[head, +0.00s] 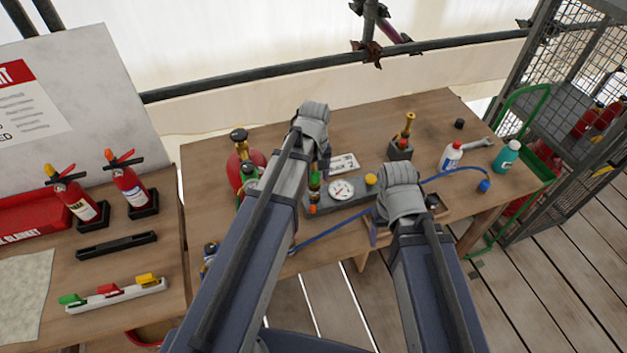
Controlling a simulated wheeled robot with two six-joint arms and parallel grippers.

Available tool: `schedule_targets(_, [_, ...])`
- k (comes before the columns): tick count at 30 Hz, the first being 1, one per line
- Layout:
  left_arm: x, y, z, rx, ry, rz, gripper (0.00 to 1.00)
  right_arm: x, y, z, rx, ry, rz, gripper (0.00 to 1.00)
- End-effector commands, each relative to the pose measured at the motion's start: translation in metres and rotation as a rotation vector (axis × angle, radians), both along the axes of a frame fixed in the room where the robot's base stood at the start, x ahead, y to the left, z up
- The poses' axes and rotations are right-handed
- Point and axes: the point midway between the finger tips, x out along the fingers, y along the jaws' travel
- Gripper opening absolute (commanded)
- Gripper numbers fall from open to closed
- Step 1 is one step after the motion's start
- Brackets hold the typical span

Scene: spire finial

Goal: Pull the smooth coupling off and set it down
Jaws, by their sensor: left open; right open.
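A grey manifold block (352,203) with a round white gauge (341,189) stands on the wooden table. A yellow cap (371,180) is at its right end and a fitting with green and orange parts (314,188) at its left. I cannot tell which piece is the smooth coupling. My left gripper (325,165) is open above the left end of the block, mostly hidden behind its wrist. My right gripper (374,234) is open at the block's front right, partly hidden by its wrist. Neither visibly holds anything.
A blue hose (440,178) runs across the table to a blue end (484,186). A brass piece (408,125) stands in a grey holder. A red cylinder (246,160), a white bottle (451,157) and a teal bottle (507,155) stand nearby. The table's back middle is clear.

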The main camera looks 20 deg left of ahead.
Motion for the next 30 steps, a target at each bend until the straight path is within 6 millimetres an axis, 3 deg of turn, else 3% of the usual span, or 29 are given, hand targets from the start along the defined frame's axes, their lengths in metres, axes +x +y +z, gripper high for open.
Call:
schedule_targets(28, [0.0000,0.0000,0.0007,0.000,0.000,0.000,0.70,0.0000,0.0000,0.0007,0.000,0.000,0.000,0.73])
schedule_targets(30, [-0.0001,0.0001,0.0007,0.000,0.000,0.000,0.64,0.0000,0.0000,0.0007,0.000,0.000,0.000,0.73])
